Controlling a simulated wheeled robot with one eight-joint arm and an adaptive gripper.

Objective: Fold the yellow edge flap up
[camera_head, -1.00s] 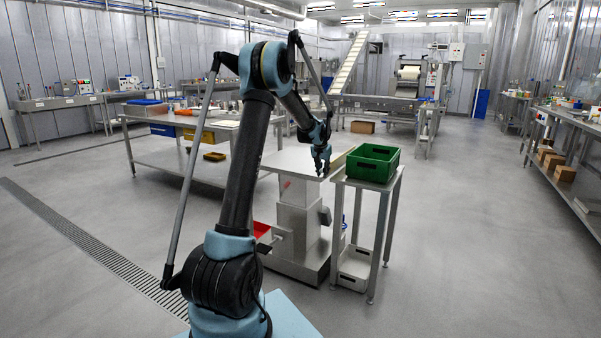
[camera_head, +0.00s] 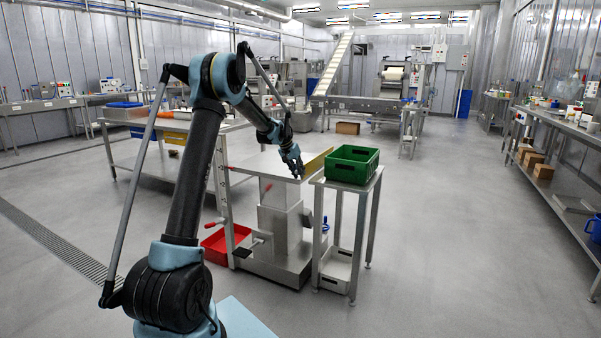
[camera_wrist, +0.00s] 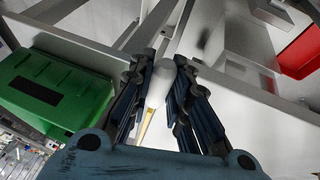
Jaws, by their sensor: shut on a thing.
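The yellow edge flap (camera_head: 318,160) shows at the right edge of the grey steel table (camera_head: 262,163), tilted up above the top. My gripper (camera_head: 298,175) is at the table's near right corner, beside the flap's near end. In the wrist view my gripper (camera_wrist: 161,72) has its two dark fingers closed around a grey rounded grip (camera_wrist: 160,84). A thin yellow strip (camera_wrist: 146,122) runs below the grip, between the fingers. How grip and flap join is hidden by the fingers.
A green crate (camera_head: 352,149) stands on a small steel stand (camera_head: 318,184) close right of my gripper; it also fills the left of the wrist view (camera_wrist: 85,97). A red bin (camera_head: 226,240) sits on the floor at left. The floor (camera_head: 450,230) at right is clear.

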